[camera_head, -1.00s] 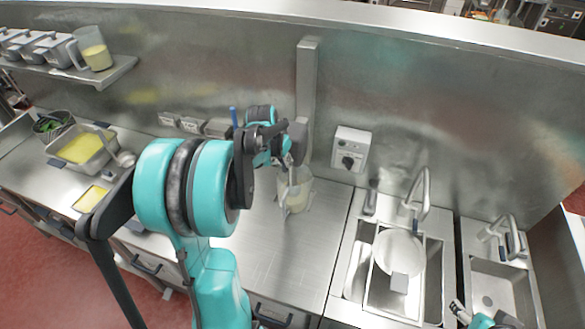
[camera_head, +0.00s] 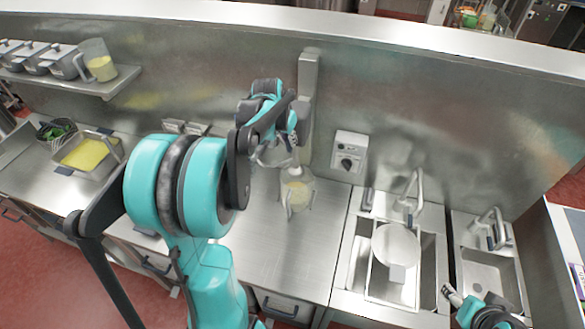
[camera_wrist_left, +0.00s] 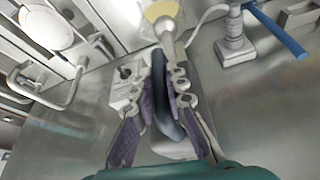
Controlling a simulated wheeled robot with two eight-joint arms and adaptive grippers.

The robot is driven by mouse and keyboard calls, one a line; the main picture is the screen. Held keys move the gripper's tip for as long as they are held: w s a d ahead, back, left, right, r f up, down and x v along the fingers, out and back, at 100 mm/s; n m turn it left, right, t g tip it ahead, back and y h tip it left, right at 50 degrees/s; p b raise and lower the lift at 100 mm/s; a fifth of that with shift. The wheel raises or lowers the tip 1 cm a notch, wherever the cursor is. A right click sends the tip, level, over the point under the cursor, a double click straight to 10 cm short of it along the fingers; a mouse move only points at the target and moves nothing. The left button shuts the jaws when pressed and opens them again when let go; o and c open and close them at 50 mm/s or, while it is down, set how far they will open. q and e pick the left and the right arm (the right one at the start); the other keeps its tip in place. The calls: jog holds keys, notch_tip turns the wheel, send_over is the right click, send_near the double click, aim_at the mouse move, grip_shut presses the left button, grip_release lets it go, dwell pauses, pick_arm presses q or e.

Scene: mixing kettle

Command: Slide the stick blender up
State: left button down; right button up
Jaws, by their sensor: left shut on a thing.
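The stick blender (camera_head: 295,163) stands in front of the wall column, its thin shaft pointing down to the clear jug (camera_head: 298,194) with yellow contents on the counter. My left gripper (camera_head: 287,138) is at the blender's upper part. In the left wrist view, its two fingers (camera_wrist_left: 168,95) are shut around a dark handle (camera_wrist_left: 165,118), with the shaft (camera_wrist_left: 168,40) running towards the jug (camera_wrist_left: 160,12). My arm hides much of the blender in the head view. My right gripper (camera_head: 452,294) is low at the right, by the sinks, away from the blender; its jaw opening is unclear.
A vertical steel column (camera_head: 309,75) rises behind the blender, with a control box (camera_head: 349,152) on the wall to its right. Sinks (camera_head: 400,290) with taps lie at the right. A tray of yellow food (camera_head: 85,155) is at the left. The counter before the jug is clear.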

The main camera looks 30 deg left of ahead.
pick_arm(q)
jog(key=shift+r, duration=0.8)
jog(key=c, duration=1.9)
grip_release()
jog(key=shift+r+p, duration=0.15)
jog(key=shift+p, duration=0.2)
jog(key=shift+c, duration=0.2)
jog(key=o, duration=0.5)
jog(key=shift+s+a, duration=0.1)
jog(key=shift+f, duration=0.2)
jog(key=shift+r, duration=0.1)
jog(key=p+v, duration=0.4)
jog(key=v, duration=0.2)
jog(key=shift+s+r, duration=0.2)
jog(key=shift+r, duration=0.15)
